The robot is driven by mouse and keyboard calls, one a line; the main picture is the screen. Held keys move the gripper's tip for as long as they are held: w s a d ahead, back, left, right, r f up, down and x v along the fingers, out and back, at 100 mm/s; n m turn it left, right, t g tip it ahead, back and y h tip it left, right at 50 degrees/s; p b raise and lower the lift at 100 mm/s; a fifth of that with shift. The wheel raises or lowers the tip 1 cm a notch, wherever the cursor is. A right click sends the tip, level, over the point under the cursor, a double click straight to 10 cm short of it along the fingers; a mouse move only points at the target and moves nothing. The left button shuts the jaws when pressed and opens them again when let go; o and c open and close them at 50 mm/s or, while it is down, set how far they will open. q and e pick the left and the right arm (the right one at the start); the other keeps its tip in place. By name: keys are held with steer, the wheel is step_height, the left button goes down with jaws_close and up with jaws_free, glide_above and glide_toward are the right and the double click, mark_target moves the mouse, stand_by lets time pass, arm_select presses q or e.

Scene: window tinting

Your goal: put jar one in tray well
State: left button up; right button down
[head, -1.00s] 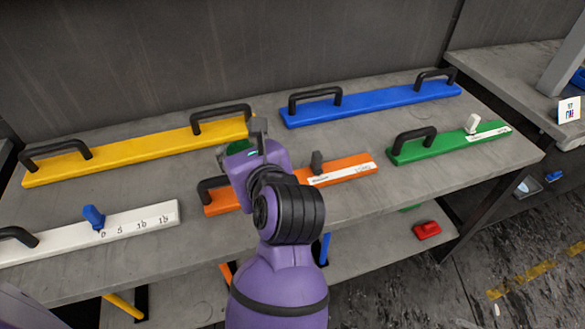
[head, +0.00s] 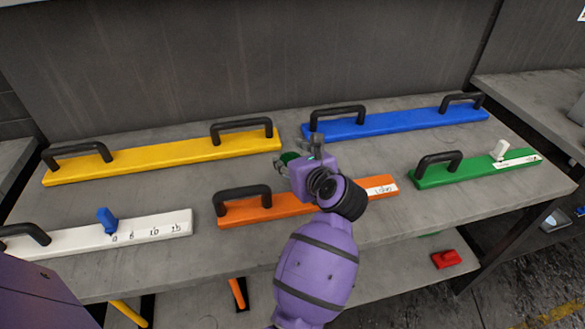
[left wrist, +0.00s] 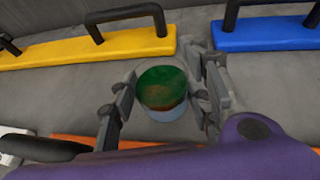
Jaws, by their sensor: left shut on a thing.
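A small jar (left wrist: 162,97) with a green and brownish upper part and a pale lower part sits between the fingers in the left wrist view. In the head view only a bit of its green (head: 287,158) shows beside the fingers. My left gripper (head: 299,154) is shut on the jar, over the grey bench between the yellow, blue and orange bars. It also shows in the left wrist view (left wrist: 163,97), with a finger on each side of the jar. Whether the jar touches the bench, I cannot tell. I see no clear tray well. My right gripper is not in view.
On the grey bench (head: 185,188) lie handled bars: yellow (head: 165,157), blue (head: 400,122), orange (head: 290,208), green (head: 470,174) and white (head: 135,230). Black handles stand up from them. A red object (head: 447,259) lies on the lower shelf. Bare bench shows between the bars.

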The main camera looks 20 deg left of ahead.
arm_select(q)
steer(key=shift+w+f, duration=0.15)
steer(key=shift+f, duration=0.75)
steer(key=shift+w+f, duration=0.1)
steer(key=shift+f, duration=0.8)
steer(key=shift+f, duration=0.2)
steer(key=o, duration=1.2)
